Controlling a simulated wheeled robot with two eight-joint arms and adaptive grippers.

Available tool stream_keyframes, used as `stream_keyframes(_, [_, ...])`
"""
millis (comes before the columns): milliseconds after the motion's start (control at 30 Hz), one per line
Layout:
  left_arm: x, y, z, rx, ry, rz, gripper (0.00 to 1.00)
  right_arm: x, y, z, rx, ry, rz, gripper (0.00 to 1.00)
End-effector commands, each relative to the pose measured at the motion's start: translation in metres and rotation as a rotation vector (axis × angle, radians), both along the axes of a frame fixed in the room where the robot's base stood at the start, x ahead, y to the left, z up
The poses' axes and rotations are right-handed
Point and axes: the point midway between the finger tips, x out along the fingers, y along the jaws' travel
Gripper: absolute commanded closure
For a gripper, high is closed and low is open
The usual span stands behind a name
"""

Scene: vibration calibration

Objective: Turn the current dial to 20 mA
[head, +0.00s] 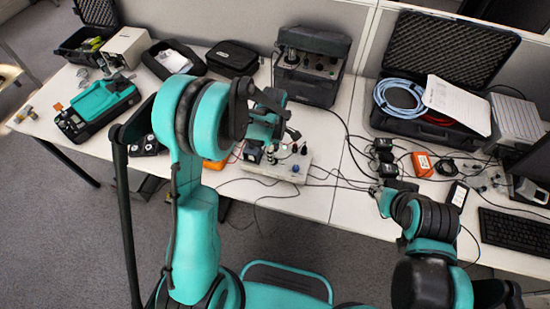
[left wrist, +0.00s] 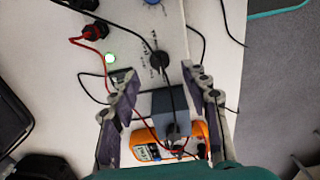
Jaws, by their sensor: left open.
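A white control box (head: 262,165) stands near the table's front edge, with red, green and blue parts on its top. In the left wrist view its panel (left wrist: 130,25) carries a blue knob (left wrist: 152,2), a lit green button (left wrist: 110,58), red-and-black fittings and a black round part (left wrist: 160,58) with small markings. I cannot read the markings or tell which part is the current dial. My left gripper (left wrist: 160,80) is open above the box, fingers apart on either side of a grey block (left wrist: 172,105). My right gripper (head: 376,190) is near the small black boxes; its fingers are unclear.
An orange multimeter (left wrist: 145,151) lies beside the box, with cables crossing it. Several cables run over the table. An orange device (head: 421,164) lies to the right, and an open case (head: 400,122) stands behind. A dark instrument (head: 310,85) stands behind the control box.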

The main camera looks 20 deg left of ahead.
Motion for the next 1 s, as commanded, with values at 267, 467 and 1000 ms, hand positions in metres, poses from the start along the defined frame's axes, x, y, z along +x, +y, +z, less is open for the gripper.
stream_keyframes(267, [0.000,0.000,-0.038,0.000,-0.001,-0.001,0.54,0.000,0.000,-0.014,0.000,0.000,0.000,0.60])
stream_keyframes(467, [0.000,0.000,-0.042,0.000,-0.001,-0.002,0.54,0.000,0.000,-0.014,0.000,0.000,0.000,0.60])
stream_keyframes(1000, [0.000,0.000,-0.041,0.000,-0.001,-0.006,1.00,0.000,0.000,-0.014,0.000,0.000,0.000,0.60])
